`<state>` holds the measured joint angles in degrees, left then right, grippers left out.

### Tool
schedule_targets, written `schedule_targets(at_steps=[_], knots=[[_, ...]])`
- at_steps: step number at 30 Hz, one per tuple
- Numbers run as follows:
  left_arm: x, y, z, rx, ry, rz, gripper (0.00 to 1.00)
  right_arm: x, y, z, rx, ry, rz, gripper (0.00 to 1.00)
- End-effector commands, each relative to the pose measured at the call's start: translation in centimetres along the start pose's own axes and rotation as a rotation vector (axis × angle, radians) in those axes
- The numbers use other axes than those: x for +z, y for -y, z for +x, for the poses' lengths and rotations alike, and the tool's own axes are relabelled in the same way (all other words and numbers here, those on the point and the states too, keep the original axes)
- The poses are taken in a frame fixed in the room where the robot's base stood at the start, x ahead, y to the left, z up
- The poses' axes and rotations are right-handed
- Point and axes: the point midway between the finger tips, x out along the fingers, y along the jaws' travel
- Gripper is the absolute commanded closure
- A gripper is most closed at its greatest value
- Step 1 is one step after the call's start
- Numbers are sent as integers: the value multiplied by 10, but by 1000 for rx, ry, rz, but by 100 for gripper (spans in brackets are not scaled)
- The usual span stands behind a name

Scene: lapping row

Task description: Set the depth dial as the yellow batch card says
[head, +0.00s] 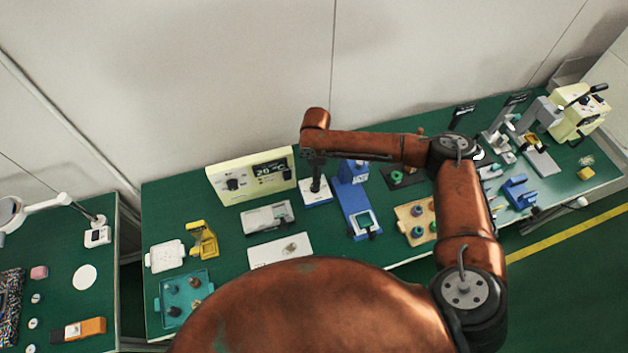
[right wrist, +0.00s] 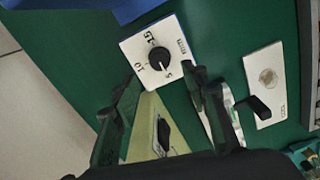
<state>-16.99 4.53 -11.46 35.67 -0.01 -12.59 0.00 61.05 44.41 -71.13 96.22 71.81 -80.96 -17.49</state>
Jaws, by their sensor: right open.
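A white plate with a black round dial (right wrist: 159,59) lies on the green bench in the right wrist view; the numbers 5, 10 and 15 are printed around it. Its pointer is too small to read surely. In the head view this white plate (head: 316,192) sits between a cream box and a blue machine. My right gripper (right wrist: 160,86) is open and empty. In the head view it (head: 316,172) hangs dark above the plate, partly hiding it. The dial is just beyond the fingertips, apart from them. I cannot pick out a yellow batch card with readable writing. My left gripper is not in view.
The cream box (head: 220,187) with a knob and a display stands left of the dial. The blue machine (head: 349,197) stands close on its right. A white plate with a metal disc (right wrist: 264,88) lies nearby. A yellow holder (head: 205,246) stands front left.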

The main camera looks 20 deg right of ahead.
Motion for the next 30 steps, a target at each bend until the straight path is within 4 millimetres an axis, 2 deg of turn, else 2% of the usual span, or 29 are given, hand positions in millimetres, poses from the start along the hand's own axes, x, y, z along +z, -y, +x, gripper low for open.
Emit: schedule_targets(at_steps=[15,20,27,30], knots=[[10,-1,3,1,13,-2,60,0,-1,68,-1,3,0,59],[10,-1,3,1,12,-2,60,1,-1,75,0,2,0,59],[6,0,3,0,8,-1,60,1,-1,76,0,2,1,59],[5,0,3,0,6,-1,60,1,-1,76,0,2,1,66]])
